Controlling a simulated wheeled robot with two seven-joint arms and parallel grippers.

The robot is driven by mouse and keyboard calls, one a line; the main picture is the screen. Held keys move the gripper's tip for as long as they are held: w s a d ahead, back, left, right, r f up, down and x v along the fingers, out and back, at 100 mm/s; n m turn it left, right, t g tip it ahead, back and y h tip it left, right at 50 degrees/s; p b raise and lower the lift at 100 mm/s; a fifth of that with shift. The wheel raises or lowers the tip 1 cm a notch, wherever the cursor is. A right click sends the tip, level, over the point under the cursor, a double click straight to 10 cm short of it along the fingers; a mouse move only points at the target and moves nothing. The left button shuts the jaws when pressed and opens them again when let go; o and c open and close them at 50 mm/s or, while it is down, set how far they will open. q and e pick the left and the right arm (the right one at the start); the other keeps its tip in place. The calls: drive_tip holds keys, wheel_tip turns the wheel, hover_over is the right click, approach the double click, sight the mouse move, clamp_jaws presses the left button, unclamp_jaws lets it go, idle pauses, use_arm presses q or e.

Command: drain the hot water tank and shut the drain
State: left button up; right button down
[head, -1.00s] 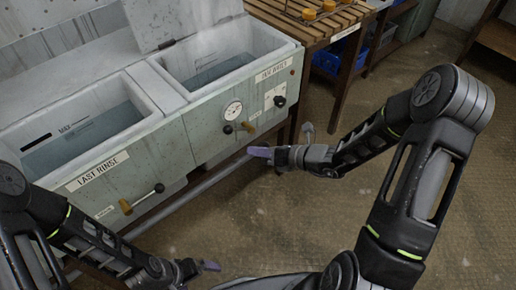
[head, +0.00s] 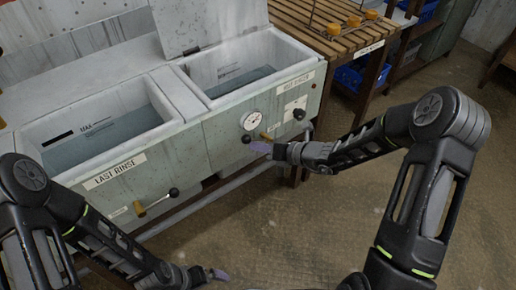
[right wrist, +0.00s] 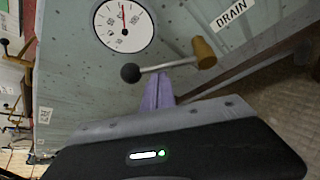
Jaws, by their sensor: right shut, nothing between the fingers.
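The hot tank (head: 218,104) is the right-hand basin, its lid (head: 190,22) raised. Grey-blue water (head: 240,80) stands in it. On its front, below the round gauge (head: 256,117), is the drain lever, with a black knob (head: 247,139) and a wooden handle (head: 266,136). In the right wrist view, its rod (right wrist: 170,67) lies crosswise by the DRAIN label (right wrist: 230,12). My right gripper (head: 261,146) is shut and empty, purple fingertips (right wrist: 158,90) just below the rod; contact is unclear. My left gripper (head: 217,274) is low at front; its jaw opening is unclear.
The LAST RINSE tank (head: 165,127), also holding water, adjoins on the left, with its own lever (head: 157,200). Another black knob (head: 299,114) is right of the gauge. A slatted wooden bench (head: 312,38) stands beyond. The floor (head: 300,230) in front is clear.

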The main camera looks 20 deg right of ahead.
drive_tip(key=shift+d+r+p, duration=0.1)
drive_tip(key=shift+r+p, duration=0.1)
drive_tip(key=shift+p, duration=0.45)
